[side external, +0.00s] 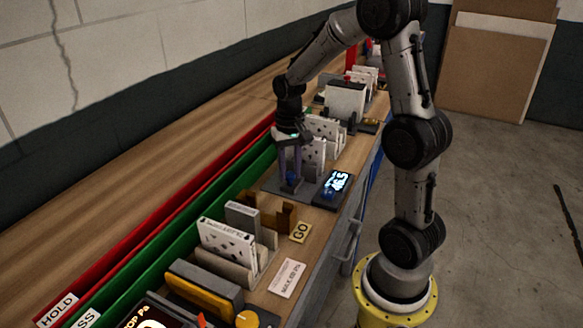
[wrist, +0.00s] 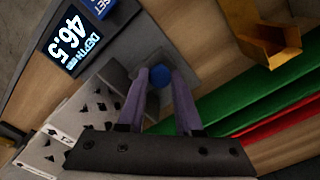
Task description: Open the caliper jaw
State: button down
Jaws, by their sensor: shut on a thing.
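The caliper gauge has a grey base plate (side external: 270,186) and a dark display (side external: 337,183) with lit digits. In the wrist view the display (wrist: 66,42) reads 46.5 with the word DEPTH. A round blue knob (wrist: 160,77) stands on the grey block of the gauge. My gripper (side external: 291,181) is down over the gauge, and its purple fingers (wrist: 160,82) are shut on the blue knob, one on each side. The fingers hide part of the knob. I cannot clearly make out the caliper jaw itself.
A blue SET button (wrist: 100,6) is beside the display. A brass bracket (side external: 268,211) and a GO plate (side external: 300,232) stand nearer the camera. White boxed filters (side external: 228,240) stand in racks on both sides. Green (side external: 150,222) and red (side external: 140,205) troughs run along the back.

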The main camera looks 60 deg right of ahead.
aim_at(289, 174)
jog(key=c, duration=0.6)
grip_release()
jog(key=shift+a, duration=0.2)
jog(key=shift+r, duration=0.1)
notch_tip(289, 174, up, 14)
jog(key=shift+f, duration=0.1)
